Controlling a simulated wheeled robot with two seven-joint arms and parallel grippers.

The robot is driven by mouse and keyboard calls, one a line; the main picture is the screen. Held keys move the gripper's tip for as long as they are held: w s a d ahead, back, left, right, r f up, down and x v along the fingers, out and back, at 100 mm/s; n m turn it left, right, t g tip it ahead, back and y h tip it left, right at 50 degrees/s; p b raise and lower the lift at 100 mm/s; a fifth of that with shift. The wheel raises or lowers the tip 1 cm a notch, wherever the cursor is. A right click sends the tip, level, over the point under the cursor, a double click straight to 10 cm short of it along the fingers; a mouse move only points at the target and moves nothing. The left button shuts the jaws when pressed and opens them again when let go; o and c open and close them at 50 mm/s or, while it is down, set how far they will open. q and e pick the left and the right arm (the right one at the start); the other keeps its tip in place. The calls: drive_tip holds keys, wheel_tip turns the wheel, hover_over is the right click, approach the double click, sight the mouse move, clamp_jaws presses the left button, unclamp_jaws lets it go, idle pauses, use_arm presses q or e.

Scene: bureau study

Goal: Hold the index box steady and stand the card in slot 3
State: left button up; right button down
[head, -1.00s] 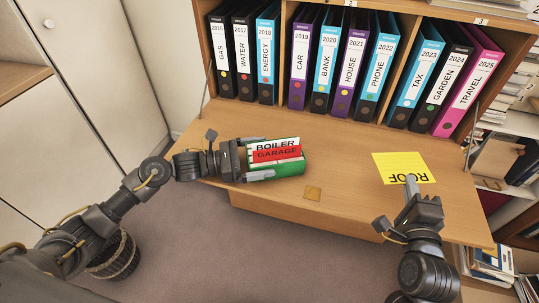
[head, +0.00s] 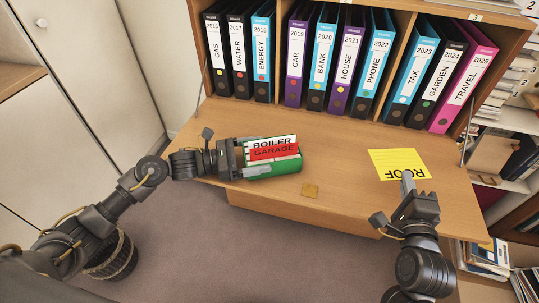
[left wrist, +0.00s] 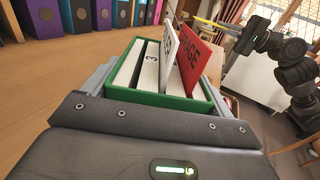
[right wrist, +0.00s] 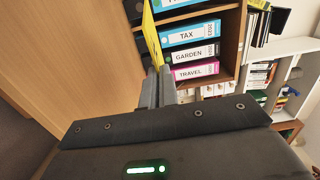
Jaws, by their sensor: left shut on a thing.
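The green index box (head: 285,167) lies on the fold-down desk board (head: 340,160), left of centre. My left gripper (head: 252,162) is shut on it, a finger along each side, as the left wrist view (left wrist: 160,97) shows. A white BOILER card (left wrist: 168,55) and a red GARAGE card (left wrist: 192,58) stand leaning in it. White dividers fill the rest, and a 3 shows on one. The yellow ROOF card (head: 398,162) is at the right, its lettering upside down in the head view. My right gripper (head: 407,180) is shut on its near edge; the right wrist view shows the card (right wrist: 151,35) edge-on.
Labelled binders (head: 330,60) stand in the shelf compartments behind the board. The board between box and yellow card is clear. A bookcase (head: 500,150) is at the right, and a basket (head: 110,258) stands on the floor at left.

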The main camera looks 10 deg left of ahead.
use_arm(q)
drive_tip(key=o, duration=1.2)
drive_tip(key=v, duration=1.2)
drive_tip(key=shift+a, duration=0.1)
drive_tip(key=shift+s, duration=0.1)
